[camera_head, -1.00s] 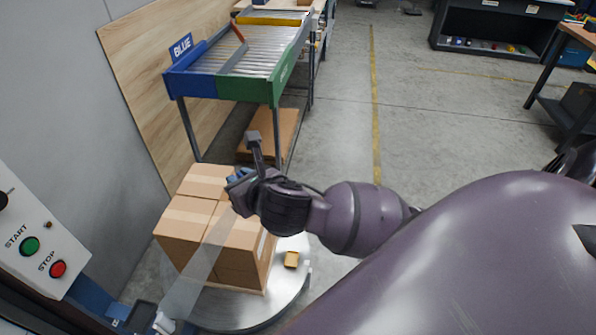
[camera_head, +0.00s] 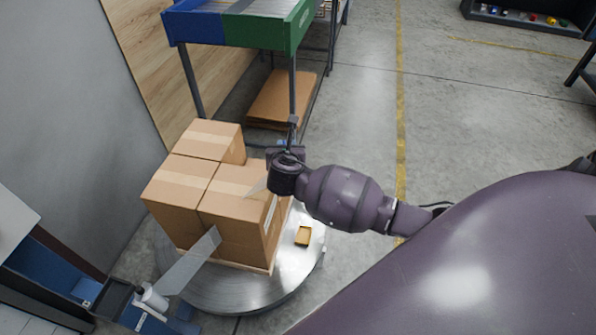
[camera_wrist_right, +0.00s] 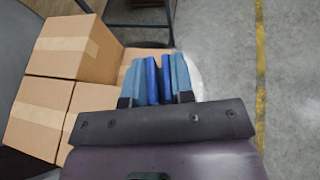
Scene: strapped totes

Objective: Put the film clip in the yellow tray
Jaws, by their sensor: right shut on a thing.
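The film clip (camera_wrist_right: 158,78) is blue and shows between the teal fingers of my right gripper (camera_wrist_right: 160,76) in the right wrist view. In the head view my right gripper (camera_head: 286,150) is at the right rear side of the boxes, and its wrist mostly hides the clip. The yellow tray (camera_head: 303,236) is small and lies on the round turntable, right of the boxes and below my right wrist in the picture. My left gripper is not in view.
Several cardboard boxes (camera_head: 237,222) are stacked on the round metal turntable (camera_head: 232,290). Translucent film (camera_head: 190,262) runs from a roll (camera_head: 153,298) at lower left toward them. A blue-and-green conveyor (camera_head: 240,28) stands behind.

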